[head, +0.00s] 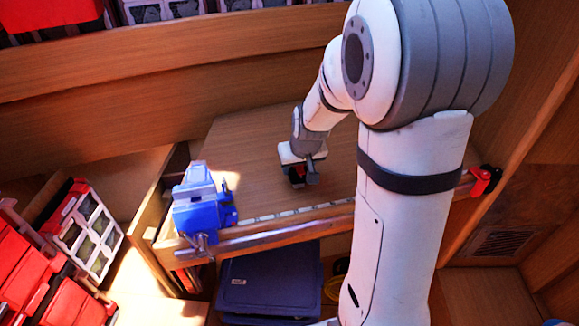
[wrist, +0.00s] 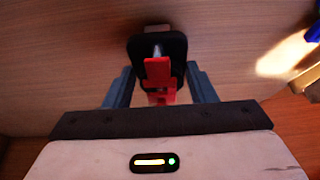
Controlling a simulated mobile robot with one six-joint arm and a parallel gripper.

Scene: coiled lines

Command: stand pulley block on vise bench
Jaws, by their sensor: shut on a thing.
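The vise bench (head: 250,150) is a wooden top with a blue vise (head: 200,200) at its front left corner. My gripper (head: 298,180) is over the bench top, right of the vise. In the wrist view my gripper (wrist: 160,92) is shut on the pulley block (wrist: 158,72), a red and black piece between the two grey fingers. In the head view the pulley block (head: 297,172) is a small dark and red shape, mostly hidden by my gripper. I cannot tell whether its base touches the bench top.
A ruler strip and metal bar (head: 290,228) run along the bench's front edge. A red clamp (head: 486,180) sits at its right end. A blue bin (head: 270,285) is below. Red cases (head: 30,280) stand at left. The bench top behind my gripper is clear.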

